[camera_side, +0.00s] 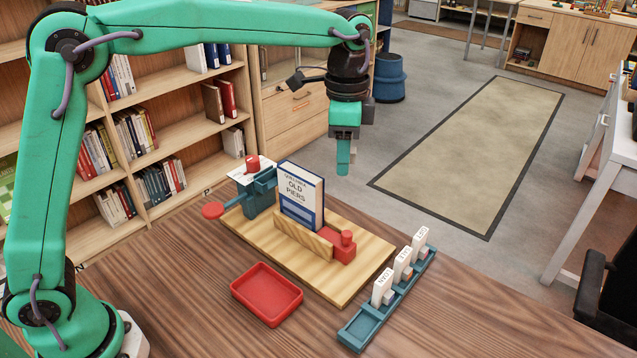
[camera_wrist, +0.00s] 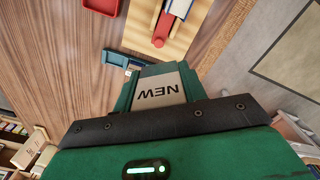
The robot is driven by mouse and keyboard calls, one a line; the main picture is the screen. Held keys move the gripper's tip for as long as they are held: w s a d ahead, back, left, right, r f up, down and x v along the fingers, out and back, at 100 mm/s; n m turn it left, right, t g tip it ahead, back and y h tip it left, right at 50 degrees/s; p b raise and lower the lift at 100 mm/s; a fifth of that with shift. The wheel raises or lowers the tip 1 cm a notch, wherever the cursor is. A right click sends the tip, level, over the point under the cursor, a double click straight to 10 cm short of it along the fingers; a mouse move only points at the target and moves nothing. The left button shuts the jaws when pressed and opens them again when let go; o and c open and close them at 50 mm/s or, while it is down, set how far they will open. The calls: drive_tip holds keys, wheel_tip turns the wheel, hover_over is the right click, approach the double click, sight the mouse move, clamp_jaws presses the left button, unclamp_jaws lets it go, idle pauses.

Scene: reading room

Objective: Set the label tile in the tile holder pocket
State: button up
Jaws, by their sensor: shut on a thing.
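My gripper (camera_side: 343,165) is high in the side view, above and behind the wooden board. It is shut on a pale label tile (camera_wrist: 157,92) that reads "NEW", upside down in the wrist view. The long teal tile holder (camera_side: 347,336) lies on the table at the front right, well below and apart from my gripper. Several white tiles (camera_side: 383,288) stand upright in it, and its near end pocket (camera_side: 369,321) looks empty. Part of the holder shows past the held tile in the wrist view (camera_wrist: 113,58).
A wooden board (camera_side: 345,288) carries an upright book (camera_side: 302,195), a red-knobbed clamp (camera_side: 344,247) and a teal device (camera_side: 260,192). A red tray (camera_side: 267,314) sits left of the holder. The table between tray and holder is clear. Bookshelves (camera_side: 185,125) stand behind.

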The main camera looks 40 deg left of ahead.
drive_tip(key=a+m, duration=0.1)
drive_tip(key=a, duration=0.2)
drive_tip(key=w+a+m, duration=0.1)
drive_tip(key=a, duration=0.2)
drive_tip(key=a+m, duration=0.1)
drive_tip(key=a, duration=0.3)
drive_tip(key=shift+w, duration=0.2)
drive_tip(key=a+m, duration=0.4)
drive_tip(key=a, duration=0.6)
drive_tip(key=shift+s+a+f, duration=0.1)
drive_tip(key=shift+s+f, duration=0.05)
drive_tip(key=shift+f, duration=0.7)
drive_tip(key=shift+s+a+f, duration=0.1)
drive_tip(key=shift+s+f, duration=0.05)
drive_tip(key=shift+f, duration=0.7)
drive_tip(key=shift+s+a+f, duration=0.1)
drive_tip(key=shift+s+f, duration=0.05)
drive_tip(key=shift+f, duration=0.7)
drive_tip(key=shift+f, duration=0.3)
drive_tip(key=shift+f, duration=1.65)
drive_tip(key=shift+f, duration=0.15)
drive_tip(key=shift+f, duration=1.15)
